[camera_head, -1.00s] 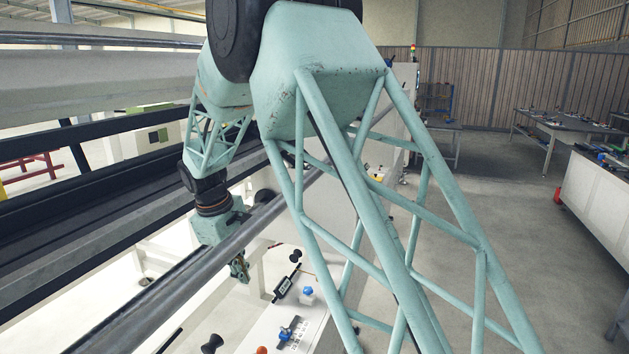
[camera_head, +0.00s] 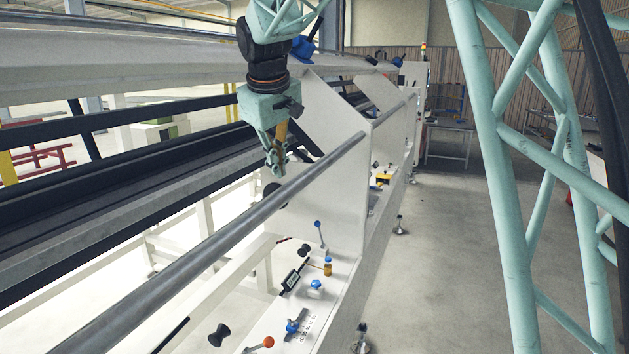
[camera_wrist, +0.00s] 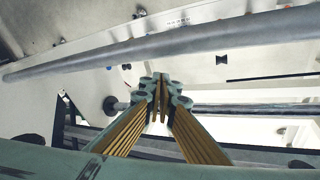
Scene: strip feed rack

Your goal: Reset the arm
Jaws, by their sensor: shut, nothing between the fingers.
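My gripper (camera_head: 279,168) hangs below the wrist at the upper middle of the head view, near the grey rail that runs diagonally across the rack (camera_head: 340,215). Its fingers are together with nothing between them. In the wrist view my gripper (camera_wrist: 161,90) shows its teal fingertips closed, with yellow finger linkages spreading toward the camera. I cannot tell the exact gap between the fingertips and the rail.
The long grey rail (camera_head: 215,258) crosses the rack's front. Below it are a black gauge (camera_head: 295,276), an orange-knobbed lever (camera_head: 262,344) and a blue-knobbed lever (camera_head: 318,232). A workbench (camera_head: 446,133) stands at the back.

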